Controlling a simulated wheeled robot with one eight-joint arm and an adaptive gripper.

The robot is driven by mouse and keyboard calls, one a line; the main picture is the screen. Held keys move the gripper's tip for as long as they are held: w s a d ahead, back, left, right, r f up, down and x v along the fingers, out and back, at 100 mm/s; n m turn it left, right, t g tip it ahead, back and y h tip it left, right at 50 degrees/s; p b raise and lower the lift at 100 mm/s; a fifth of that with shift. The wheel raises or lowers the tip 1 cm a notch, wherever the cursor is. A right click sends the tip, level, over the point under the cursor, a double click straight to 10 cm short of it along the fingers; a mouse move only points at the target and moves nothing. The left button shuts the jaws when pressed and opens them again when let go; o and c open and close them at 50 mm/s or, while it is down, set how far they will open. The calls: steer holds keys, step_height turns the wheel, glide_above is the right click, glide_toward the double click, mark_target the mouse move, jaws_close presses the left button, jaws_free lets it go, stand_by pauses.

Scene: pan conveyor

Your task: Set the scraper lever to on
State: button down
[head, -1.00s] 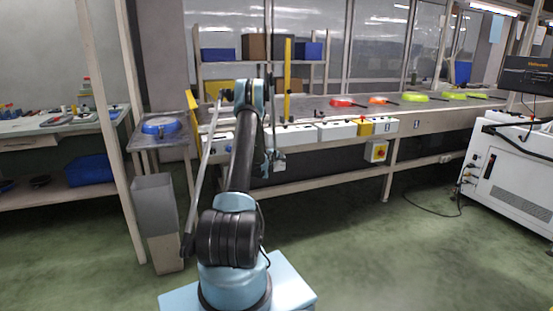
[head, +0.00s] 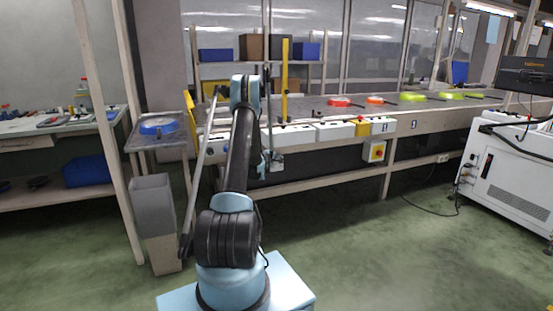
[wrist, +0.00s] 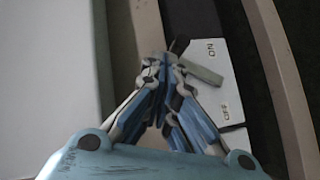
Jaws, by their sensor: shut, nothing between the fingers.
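In the wrist view my gripper (wrist: 163,66) is shut and empty, its fingertips together over the edge of a white control panel (wrist: 212,60). The panel carries an "ON" mark at the upper end and an "OFF" mark lower down. A grey lever-like bar (wrist: 203,73) with a dark piece beside it lies between the marks, just right of the fingertips. Whether the fingers touch it, and which setting it is at, I cannot tell. In the head view my arm reaches over the front of the conveyor (head: 425,118), and the gripper is mostly hidden behind the arm.
Coloured pans (head: 413,97) lie on the belt.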

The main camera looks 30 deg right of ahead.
steer(key=v, duration=0.9)
